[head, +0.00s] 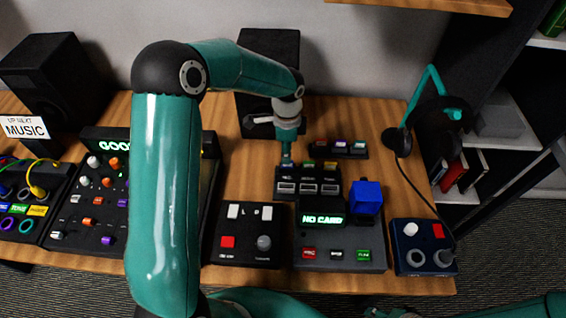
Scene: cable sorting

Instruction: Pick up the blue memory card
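My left gripper (287,158) points down at the left end of a black three-slot holder (308,190). Its fingers are small and dark here, so I cannot tell whether they are open or hold anything. Small coloured tops show at the back of this holder, partly behind the gripper. A rack (340,149) behind it holds several small pieces with coloured tops.
A control box (249,235) and a dark blue box with knobs (423,246) flank the display device. A mixer (92,205) stands left, partly behind my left arm. Speakers (56,80) stand at the back. A headphone stand (418,100) is at the right.

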